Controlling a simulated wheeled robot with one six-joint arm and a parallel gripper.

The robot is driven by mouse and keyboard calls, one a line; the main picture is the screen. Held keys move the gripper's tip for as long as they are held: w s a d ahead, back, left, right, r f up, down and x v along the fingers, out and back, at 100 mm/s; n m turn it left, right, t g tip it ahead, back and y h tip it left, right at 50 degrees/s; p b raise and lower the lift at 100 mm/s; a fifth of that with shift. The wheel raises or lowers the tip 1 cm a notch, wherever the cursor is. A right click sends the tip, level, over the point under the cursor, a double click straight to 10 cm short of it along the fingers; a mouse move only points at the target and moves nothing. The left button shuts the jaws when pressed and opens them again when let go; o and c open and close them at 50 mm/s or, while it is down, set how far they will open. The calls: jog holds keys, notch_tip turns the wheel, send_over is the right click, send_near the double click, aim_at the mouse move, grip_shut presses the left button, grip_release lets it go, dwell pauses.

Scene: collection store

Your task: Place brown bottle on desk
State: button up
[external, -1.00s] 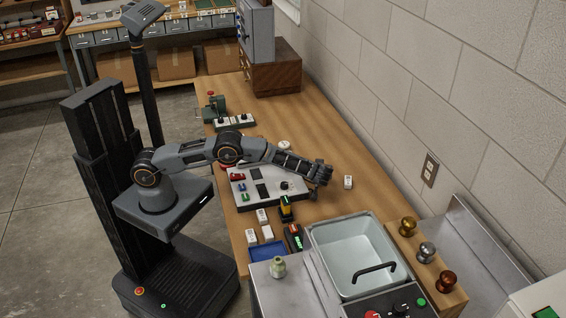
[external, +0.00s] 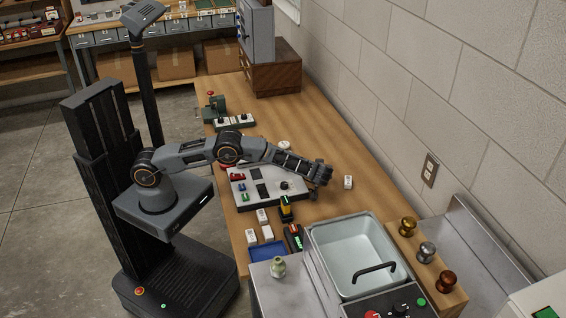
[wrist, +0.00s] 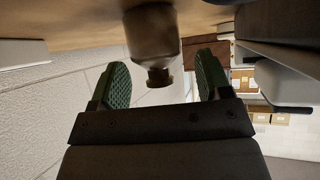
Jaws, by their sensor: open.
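The wrist view looks upside down, with the wooden desk along its top edge. In that view a bottle (wrist: 151,38) with a greyish-brown body and dark brown neck hangs down in the picture, between the two green-padded fingers of my gripper (wrist: 158,78). The fingers are open with a gap on each side of the neck. The bottle's base is at the picture edge, so its contact with the desk cannot be told. In the external view my gripper (external: 322,175) is low over the desk (external: 325,125), beside the white control panel; it mostly hides the bottle.
The control panel (external: 262,196) lies under my forearm. A small white box (external: 348,182) stands right of the gripper. The desk's far middle is clear.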

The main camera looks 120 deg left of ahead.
jog(key=w+d+r+m+t+h+b, duration=0.1)
jog(key=d+r+m, duration=0.2)
jog(key=d+r, duration=0.5)
jog(key=w+d+r+m+t+h+b, duration=0.1)
jog(key=d+r+m+t, duration=0.3)
jog(key=d, duration=0.6)
jog(key=s+d+r+m+h, duration=0.3)
jog(key=s+d+r+m, duration=0.3)
jog(key=d, duration=0.4)
jog(key=s+d+f+m+t+h, duration=0.1)
jog(key=s+d+f+m+h, duration=0.1)
jog(key=s+d+m, duration=0.3)
jog(key=s+d+f+m+t+h, duration=0.2)
jog(key=s+d+m, duration=0.3)
jog(key=s+d, duration=0.4)
jog(key=s+f+h, duration=0.1)
jog(key=s, duration=0.4)
jog(key=shift+s, duration=0.2)
jog(key=shift+d, duration=0.1)
